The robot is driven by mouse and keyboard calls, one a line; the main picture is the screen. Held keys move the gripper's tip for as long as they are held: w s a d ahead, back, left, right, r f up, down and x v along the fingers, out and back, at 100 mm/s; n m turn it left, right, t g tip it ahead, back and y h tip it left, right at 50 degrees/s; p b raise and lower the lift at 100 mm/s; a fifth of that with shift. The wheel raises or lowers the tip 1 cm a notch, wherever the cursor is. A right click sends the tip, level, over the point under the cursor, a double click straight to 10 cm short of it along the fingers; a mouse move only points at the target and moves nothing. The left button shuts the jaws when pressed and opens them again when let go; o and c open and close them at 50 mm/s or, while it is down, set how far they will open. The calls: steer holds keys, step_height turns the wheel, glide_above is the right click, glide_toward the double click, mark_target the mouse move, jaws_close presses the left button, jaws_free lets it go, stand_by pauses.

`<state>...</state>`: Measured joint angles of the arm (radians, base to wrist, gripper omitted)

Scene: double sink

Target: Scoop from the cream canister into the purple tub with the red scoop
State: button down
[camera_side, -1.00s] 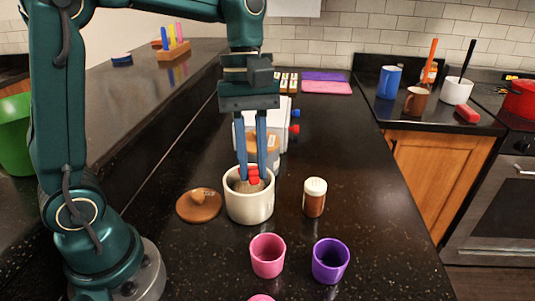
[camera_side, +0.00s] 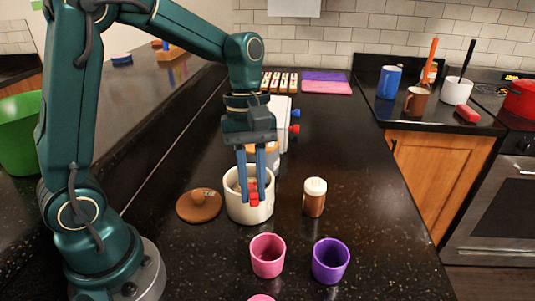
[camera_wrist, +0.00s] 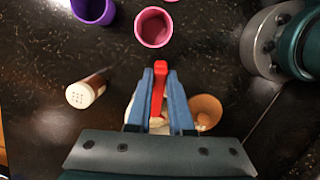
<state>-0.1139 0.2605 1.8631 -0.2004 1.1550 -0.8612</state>
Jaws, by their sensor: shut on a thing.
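The cream canister (camera_side: 249,209) stands open on the dark counter, with some pale brown contents (camera_side: 237,181) showing inside. My gripper (camera_side: 258,199) points down at the canister's front side, its blue fingers shut on the red scoop (camera_side: 255,200). The red scoop also shows between the fingers in the wrist view (camera_wrist: 158,88); its bowl is hidden. I cannot tell whether it is loaded. The purple tub (camera_side: 331,262) stands upright to the front right, and it also shows in the wrist view (camera_wrist: 93,8). Its inside looks empty.
A shaker with a white cap (camera_side: 315,198) stands right of the canister. A brown knobbed lid (camera_side: 199,206) lies to its left. The counter right of the shaker is clear.

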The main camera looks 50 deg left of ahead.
steer(key=shift+w+a+r, duration=0.1)
steer(key=shift+w+a, duration=0.15)
steer(key=shift+a, duration=0.2)
steer(key=s+d+v, duration=0.1)
steer(key=d+v, duration=0.1)
steer(key=v, duration=0.8)
steer(key=shift+d+r, duration=0.15)
steer(key=shift+r, duration=0.35)
steer(key=shift+s, duration=0.1)
stand_by(0.4)
